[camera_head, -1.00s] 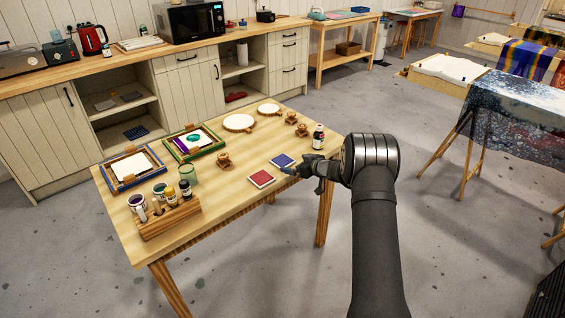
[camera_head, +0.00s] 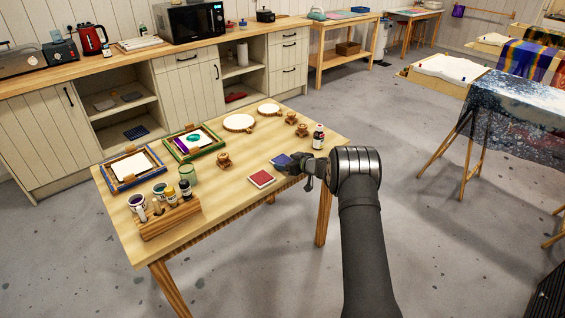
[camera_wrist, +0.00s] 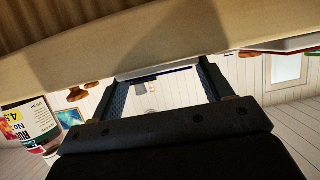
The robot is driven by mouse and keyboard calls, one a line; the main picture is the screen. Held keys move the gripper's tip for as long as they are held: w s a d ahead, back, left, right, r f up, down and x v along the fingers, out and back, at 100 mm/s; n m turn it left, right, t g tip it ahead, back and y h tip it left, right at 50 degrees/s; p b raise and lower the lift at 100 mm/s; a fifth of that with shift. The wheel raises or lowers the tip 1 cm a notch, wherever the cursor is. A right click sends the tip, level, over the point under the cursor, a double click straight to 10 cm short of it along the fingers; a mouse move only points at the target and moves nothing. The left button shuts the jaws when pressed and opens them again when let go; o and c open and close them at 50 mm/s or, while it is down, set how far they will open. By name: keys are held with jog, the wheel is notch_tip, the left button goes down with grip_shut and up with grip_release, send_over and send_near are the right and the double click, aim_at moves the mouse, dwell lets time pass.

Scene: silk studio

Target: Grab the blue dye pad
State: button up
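The blue dye pad (camera_head: 277,160) lies flat on the wooden table near its front right edge, partly hidden behind my gripper (camera_head: 291,166). In the wrist view my gripper (camera_wrist: 163,74) is open, with its two fingers apart. The pad's thin edge, a dark blue and white strip (camera_wrist: 155,72), shows between the fingertips and fills most of the gap. I cannot tell whether the fingers touch it. A red dye pad (camera_head: 261,179) lies just left and in front of it. It also shows at the right in the wrist view (camera_wrist: 285,44).
A wooden rack with bottles (camera_head: 168,220), framed trays (camera_head: 131,167) and small wooden stamps (camera_head: 224,160) stand farther left.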

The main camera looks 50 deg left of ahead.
jog(key=shift+c, duration=1.2)
